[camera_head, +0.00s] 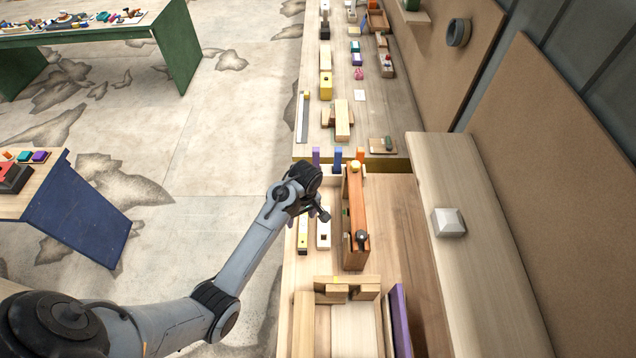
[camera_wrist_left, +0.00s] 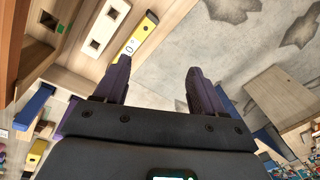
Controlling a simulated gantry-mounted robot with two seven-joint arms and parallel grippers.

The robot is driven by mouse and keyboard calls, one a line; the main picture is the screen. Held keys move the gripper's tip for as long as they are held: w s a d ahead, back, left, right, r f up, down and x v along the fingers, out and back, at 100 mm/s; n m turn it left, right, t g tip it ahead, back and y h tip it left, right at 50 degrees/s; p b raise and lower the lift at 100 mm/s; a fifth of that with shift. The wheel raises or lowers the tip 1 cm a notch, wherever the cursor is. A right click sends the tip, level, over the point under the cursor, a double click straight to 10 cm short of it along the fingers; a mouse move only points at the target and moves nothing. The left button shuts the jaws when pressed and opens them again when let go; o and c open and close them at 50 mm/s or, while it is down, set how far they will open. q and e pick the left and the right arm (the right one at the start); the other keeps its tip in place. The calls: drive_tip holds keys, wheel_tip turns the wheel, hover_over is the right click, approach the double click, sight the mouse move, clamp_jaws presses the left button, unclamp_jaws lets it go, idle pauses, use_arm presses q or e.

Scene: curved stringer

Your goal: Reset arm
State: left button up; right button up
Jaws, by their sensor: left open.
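My left arm comes in from the lower left in the head view. Its gripper (camera_head: 321,213) hangs above the left part of the wooden bench, near a white block with holes (camera_head: 323,234) and a yellow-ended strip (camera_head: 303,236). In the left wrist view the gripper (camera_wrist_left: 156,75) shows two dark purple fingers spread apart with nothing between them. The yellow-ended strip (camera_wrist_left: 138,36) and the white block (camera_wrist_left: 101,33) lie beyond the left finger. My right gripper is in neither view.
A brown wooden piece with a dark knob (camera_head: 356,220) stands right of the gripper. Wooden blocks (camera_head: 347,289) and a purple board (camera_head: 401,320) are at the bench front. A pale ledge (camera_head: 470,180) runs along the right. Open floor (camera_head: 215,165) lies left of the bench.

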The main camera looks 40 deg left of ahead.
use_arm(q)
drive_tip(key=shift+f, duration=0.1)
drive_tip(key=s+d+f+m+g, duration=0.1)
drive_tip(key=s+f, duration=0.2)
drive_tip(key=s, duration=0.4)
drive_tip(key=s+d+f+m+y, duration=0.1)
drive_tip(key=s+d+f, duration=0.1)
drive_tip(key=s, duration=0.5)
drive_tip(key=s+d+f+m+g, duration=0.1)
drive_tip(key=s+f, duration=0.2)
drive_tip(key=s, duration=0.4)
drive_tip(key=s+d+r+m+t, duration=0.3)
drive_tip(key=s+d+r+m, duration=0.1)
drive_tip(key=d+r, duration=0.1)
drive_tip(key=w+d+r+m+t+h, duration=0.1)
drive_tip(key=w+d+r+m+t, duration=0.2)
drive_tip(key=r+m, duration=0.6)
drive_tip(key=shift+w+d+r+t+h, duration=0.2)
drive_tip(key=shift+w+r+t+h, duration=0.2)
drive_tip(key=shift+w+r, duration=0.45)
drive_tip(key=shift+f, duration=0.1)
drive_tip(key=shift+c, duration=0.4)
